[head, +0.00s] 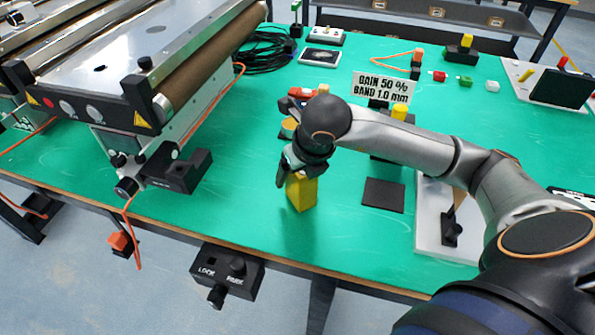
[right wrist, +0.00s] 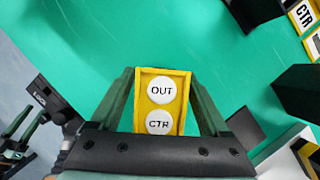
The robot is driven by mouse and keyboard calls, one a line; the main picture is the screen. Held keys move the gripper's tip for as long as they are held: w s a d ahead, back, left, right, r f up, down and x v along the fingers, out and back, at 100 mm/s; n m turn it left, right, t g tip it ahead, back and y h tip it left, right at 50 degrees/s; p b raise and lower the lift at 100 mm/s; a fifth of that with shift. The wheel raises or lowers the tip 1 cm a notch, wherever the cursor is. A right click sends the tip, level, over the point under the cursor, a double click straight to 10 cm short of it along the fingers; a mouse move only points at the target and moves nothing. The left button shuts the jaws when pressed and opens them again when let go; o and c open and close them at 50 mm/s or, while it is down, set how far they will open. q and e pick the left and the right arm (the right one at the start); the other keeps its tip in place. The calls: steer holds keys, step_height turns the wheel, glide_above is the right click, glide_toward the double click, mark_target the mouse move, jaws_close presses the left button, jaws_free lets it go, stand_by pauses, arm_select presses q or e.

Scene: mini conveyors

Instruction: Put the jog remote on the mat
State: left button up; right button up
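The jog remote is a yellow box; its lower part (head: 302,194) shows below my right gripper (head: 297,170) in the head view. In the right wrist view the jog remote (right wrist: 161,101) has two white buttons marked OUT and CTR. Both fingers of the right gripper (right wrist: 162,90) lie against its sides, shut on it. It is upright; whether it clears the table is hard to tell. The mat, a dark square (head: 383,195), lies bare on the green table to the right of the remote.
A conveyor (head: 150,60) stands at the left. A white sign (head: 384,86) and black blocks with yellow tops stand behind the mat. A white board (head: 430,235) lies right of it. A LOCK box (head: 228,272) hangs at the table's front edge. Green table is clear between remote and mat.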

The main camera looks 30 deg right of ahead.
steer(key=shift+o, duration=0.2)
steer(key=shift+r, duration=0.15)
steer(key=shift+s+r, duration=0.1)
steer(key=shift+r, duration=0.25)
steer(key=p+v, duration=0.1)
steer(key=v, duration=0.9)
steer(key=shift+s+r, duration=0.1)
steer(key=shift+r, duration=0.2)
arm_select(q)
steer(key=shift+s+a+r, duration=0.1)
steer(key=shift+a+r, duration=0.3)
steer(key=shift+a, duration=0.05)
arm_select(e)
steer(key=shift+s+r, duration=0.15)
steer(key=shift+r, duration=0.1)
